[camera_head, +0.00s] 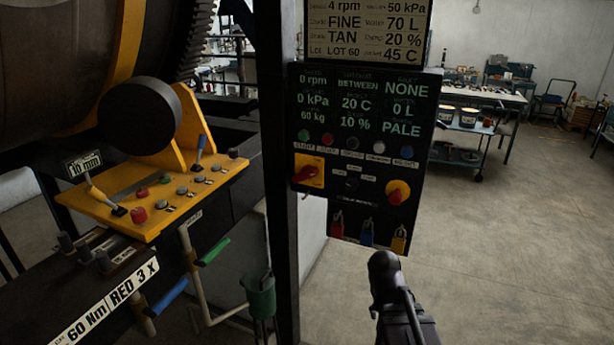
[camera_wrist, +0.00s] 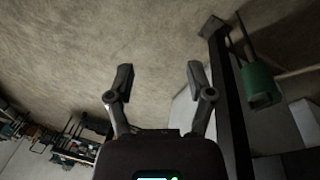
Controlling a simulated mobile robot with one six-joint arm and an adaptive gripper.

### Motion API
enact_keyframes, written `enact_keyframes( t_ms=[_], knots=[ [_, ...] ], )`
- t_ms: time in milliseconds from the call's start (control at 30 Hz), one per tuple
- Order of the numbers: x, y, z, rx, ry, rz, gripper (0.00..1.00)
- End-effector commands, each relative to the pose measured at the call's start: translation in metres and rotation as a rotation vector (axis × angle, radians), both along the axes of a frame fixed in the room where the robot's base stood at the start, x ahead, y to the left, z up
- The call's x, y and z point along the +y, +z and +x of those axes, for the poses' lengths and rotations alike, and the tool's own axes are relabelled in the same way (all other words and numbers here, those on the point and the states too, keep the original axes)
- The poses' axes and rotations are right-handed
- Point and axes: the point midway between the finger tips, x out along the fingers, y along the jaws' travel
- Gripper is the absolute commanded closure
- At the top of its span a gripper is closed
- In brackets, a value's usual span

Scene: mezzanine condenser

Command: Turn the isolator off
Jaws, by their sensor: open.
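A dark control panel (camera_head: 350,215) hangs on a black post in the head view. On its left side is a red rotary handle on a yellow plate (camera_head: 316,181), which looks like the isolator; its handle lies roughly level, tilted a little. A red knob on a yellow round base (camera_head: 397,192) is at the panel's right. My gripper (camera_wrist: 160,76) is open and empty in the wrist view, with bare floor beyond its fingers. The wrist view does not show the panel.
A yellow console (camera_head: 155,200) with levers and buttons is at left. A green cup (camera_head: 259,296) sits by the post (camera_head: 281,150).

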Motion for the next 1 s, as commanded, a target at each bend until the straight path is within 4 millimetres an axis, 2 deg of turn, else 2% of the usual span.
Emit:
enact_keyframes(
  t_ms=[33, 267, 467, 667, 800, 1000],
  knots=[
    [0.002, 0.004, 0.016, -0.022, 0.038, -0.049, 0.31],
    [0.015, 0.029, 0.081, -0.145, 0.26, -0.333, 0.31],
    [0.046, 0.063, 0.138, -0.25, 0.478, -0.591, 0.31],
    [0.096, 0.105, 0.189, -0.346, 0.703, -0.857, 0.31],
    [0.144, 0.136, 0.218, -0.408, 0.862, -1.047, 0.31],
    [0.219, 0.176, 0.246, -0.478, 1.065, -1.303, 0.31]
  ],
)
